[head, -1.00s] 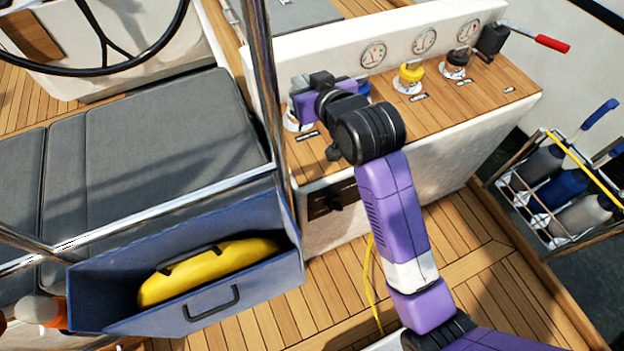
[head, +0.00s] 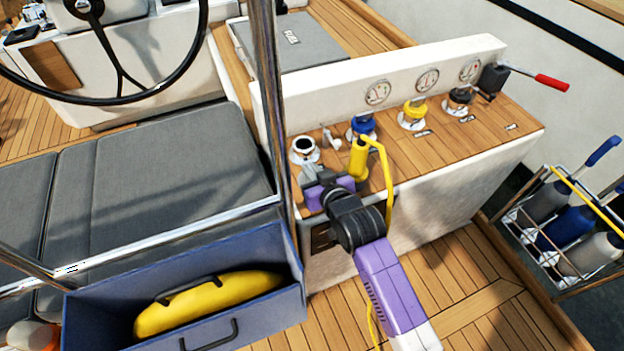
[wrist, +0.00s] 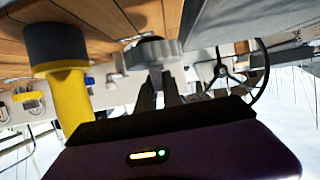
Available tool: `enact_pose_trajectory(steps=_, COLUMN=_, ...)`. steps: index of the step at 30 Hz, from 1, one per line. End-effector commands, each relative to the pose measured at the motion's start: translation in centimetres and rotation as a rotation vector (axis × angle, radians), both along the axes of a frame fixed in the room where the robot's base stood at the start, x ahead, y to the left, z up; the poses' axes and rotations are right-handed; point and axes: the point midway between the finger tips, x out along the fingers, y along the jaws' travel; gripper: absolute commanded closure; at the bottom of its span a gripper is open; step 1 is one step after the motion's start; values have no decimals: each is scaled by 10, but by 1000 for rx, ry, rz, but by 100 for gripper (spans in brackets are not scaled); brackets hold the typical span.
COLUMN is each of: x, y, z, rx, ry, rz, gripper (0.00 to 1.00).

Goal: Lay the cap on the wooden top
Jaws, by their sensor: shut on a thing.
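My gripper (head: 314,178) is low over the front left of the wooden top (head: 437,150) in the head view. In the wrist view its fingers (wrist: 160,88) are shut on a grey round cap (wrist: 153,53), close to the wood. I cannot tell whether the cap touches it. In the head view the cap is hard to make out among the grey fingers. A round deck fitting (head: 304,150) with a dark centre stands just behind the gripper, without a coloured cap.
A yellow nozzle (head: 358,160) with a looped hose stands close right of my gripper; it also shows in the wrist view (wrist: 68,100). Blue (head: 362,127), yellow (head: 414,109) and black (head: 459,98) capped fittings follow. A steel post (head: 270,100) rises at the left.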

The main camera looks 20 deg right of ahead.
Motion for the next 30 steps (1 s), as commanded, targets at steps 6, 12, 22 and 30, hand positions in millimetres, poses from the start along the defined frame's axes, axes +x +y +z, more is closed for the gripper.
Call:
enact_pose_trajectory(steps=6, x=0, y=0, z=-29, rx=0, ry=1, rz=0, gripper=100)
enact_pose_trajectory(steps=12, x=0, y=0, z=-36, rx=0, ry=-1, rz=0, gripper=100)
enact_pose_trajectory(steps=22, x=0, y=0, z=-40, rx=0, ry=1, rz=0, gripper=84)
enact_pose_trajectory(steps=30, x=0, y=0, z=-39, rx=0, ry=1, rz=0, gripper=68)
